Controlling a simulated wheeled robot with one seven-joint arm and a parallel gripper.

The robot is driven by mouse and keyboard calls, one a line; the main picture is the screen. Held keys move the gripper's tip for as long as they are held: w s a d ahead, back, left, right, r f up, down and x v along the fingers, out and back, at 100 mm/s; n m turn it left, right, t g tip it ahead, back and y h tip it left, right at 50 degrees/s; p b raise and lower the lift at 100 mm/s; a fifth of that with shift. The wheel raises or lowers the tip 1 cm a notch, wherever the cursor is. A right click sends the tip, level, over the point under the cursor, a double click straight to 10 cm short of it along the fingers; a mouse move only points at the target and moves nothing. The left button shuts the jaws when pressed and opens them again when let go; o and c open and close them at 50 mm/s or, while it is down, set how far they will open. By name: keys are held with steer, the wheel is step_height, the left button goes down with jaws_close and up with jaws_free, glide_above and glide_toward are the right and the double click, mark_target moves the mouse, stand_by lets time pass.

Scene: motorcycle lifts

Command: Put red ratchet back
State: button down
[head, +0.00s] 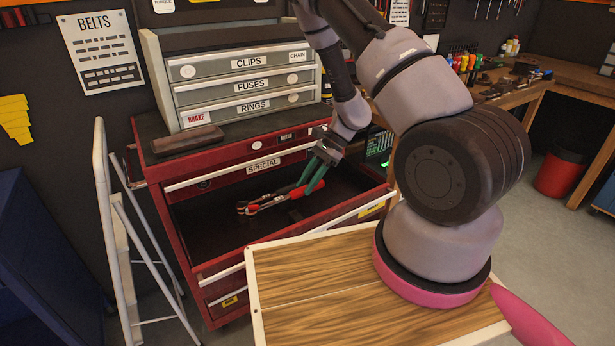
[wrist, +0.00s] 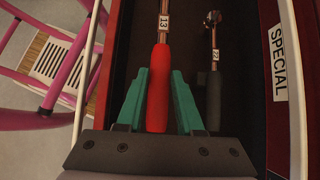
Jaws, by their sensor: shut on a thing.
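The red ratchet (wrist: 158,85) has a red handle and a metal shaft tagged 13. My gripper (head: 309,181) has green fingers and is shut on the red handle, with one finger on each side in the wrist view. In the head view the red ratchet (head: 298,191) is in or just above the open drawer (head: 205,232) labelled SPECIAL; I cannot tell whether it touches the drawer floor. A second ratchet (wrist: 213,80) with a dark handle and its own tag lies to the right in the wrist view, roughly parallel and apart from it.
The red tool cabinet (head: 150,165) carries a grey drawer unit (head: 190,88) marked CLIPS, FUSES and RINGS. A white stepladder (head: 112,225) stands close on the left. A workbench (head: 515,100) is at the back right. The drawer's left part is bare.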

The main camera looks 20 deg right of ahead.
steer(key=shift+f, duration=3.15)
steer(key=shift+d+r, duration=0.25)
steer(key=shift+r, duration=0.15)
steer(key=shift+f, duration=0.45)
steer(key=shift+c, duration=2.3)
jaws_free()
steer(key=v, duration=1)
steer(key=shift+d+r, duration=0.2)
steer(key=shift+d, duration=0.1)
steer(key=shift+w, duration=0.15)
